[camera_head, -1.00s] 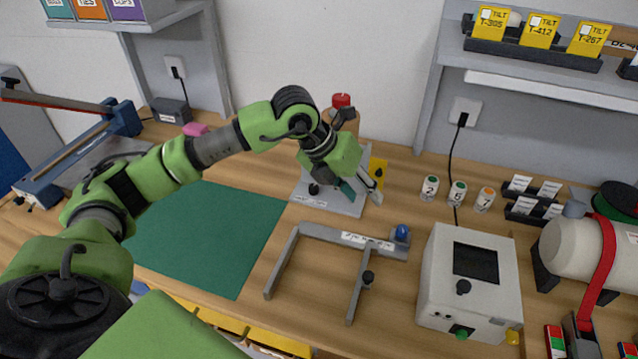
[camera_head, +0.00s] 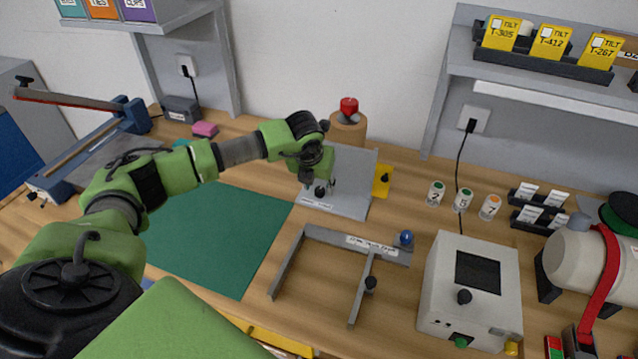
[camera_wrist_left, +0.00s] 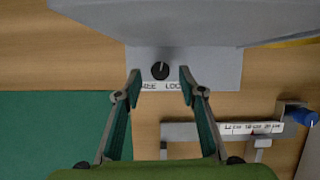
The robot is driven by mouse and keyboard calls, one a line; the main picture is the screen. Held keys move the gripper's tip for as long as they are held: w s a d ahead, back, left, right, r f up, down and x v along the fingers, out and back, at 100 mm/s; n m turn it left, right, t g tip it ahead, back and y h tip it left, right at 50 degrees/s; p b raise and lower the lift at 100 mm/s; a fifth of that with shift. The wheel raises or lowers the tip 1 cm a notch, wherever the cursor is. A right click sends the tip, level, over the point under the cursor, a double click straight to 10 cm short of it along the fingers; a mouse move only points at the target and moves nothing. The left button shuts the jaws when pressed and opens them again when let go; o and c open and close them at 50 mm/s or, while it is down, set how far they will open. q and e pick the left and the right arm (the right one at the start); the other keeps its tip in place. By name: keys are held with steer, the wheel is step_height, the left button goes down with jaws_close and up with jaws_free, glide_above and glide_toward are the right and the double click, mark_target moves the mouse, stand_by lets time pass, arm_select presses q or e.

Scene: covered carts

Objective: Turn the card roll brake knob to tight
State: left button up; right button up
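A small black knob (camera_head: 320,192) sits at the front of the grey base plate (camera_head: 352,205) below the brown card roll with a red top (camera_head: 348,125). In the left wrist view the knob (camera_wrist_left: 160,71) stands above a partly covered label, of which "LOC" can be read. Which way the knob points is too small to tell. My left gripper (camera_head: 319,184) is over the front of the plate. In the left wrist view its fingers (camera_wrist_left: 159,77) are open, one on each side of the knob, with clear gaps. My right gripper is not in view.
A green mat (camera_head: 215,235) lies to the left. A grey frame with a blue knob (camera_head: 406,237) stands in front. A yellow card (camera_head: 382,180) stands beside the plate. A grey box with a screen (camera_head: 470,295) is at the right.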

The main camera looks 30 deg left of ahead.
arm_select(q)
steer(key=shift+x, duration=1)
jaws_close()
steer(key=shift+f+m+b, duration=0.1)
steer(key=shift+m+b, duration=0.4)
steer(key=shift+b, duration=0.1)
steer(key=m+h+b, duration=0.1)
steer(key=m+b, duration=0.3)
steer(key=shift+a+h, duration=0.2)
steer(key=shift+h, duration=0.2)
steer(key=m+b, duration=0.1)
steer(key=m, duration=0.1)
steer(key=m+h+b, duration=0.1)
steer(key=m+b, duration=0.1)
steer(key=shift+w+a+h, duration=0.1)
steer(key=shift+h, duration=0.2)
steer(key=shift+m+g+h+b, duration=0.45)
steer(key=shift+m+b, duration=0.3)
steer(key=shift+m, duration=0.95)
